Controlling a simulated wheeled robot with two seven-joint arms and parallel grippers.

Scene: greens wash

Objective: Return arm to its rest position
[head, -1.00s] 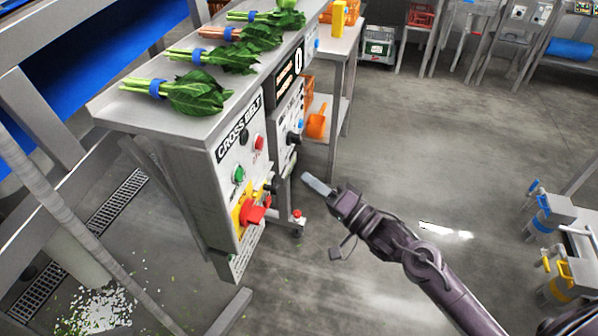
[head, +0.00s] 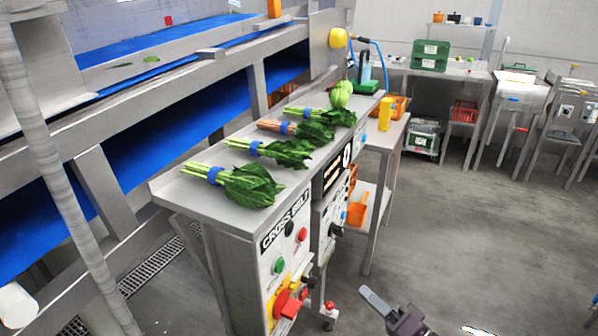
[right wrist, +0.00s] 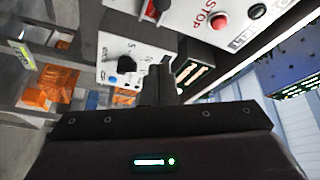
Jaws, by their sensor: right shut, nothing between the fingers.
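My right gripper (head: 376,302) is at the bottom of the head view, right of the cross belt control cabinet (head: 300,262) and apart from it. Its fingers are shut with nothing between them. In the right wrist view the shut fingers (right wrist: 160,80) stick out past the dark gripper body, with a control panel (right wrist: 132,50) beyond them. Most of my right arm is below the head picture's edge. My left gripper is not in view.
Several bunches of greens with blue bands (head: 250,186) lie on the steel top (head: 180,188) of the cabinet. A side table (head: 392,135) with a yellow object (head: 385,113) stands behind. Sinks and benches line the back. The floor (head: 470,215) at right is clear.

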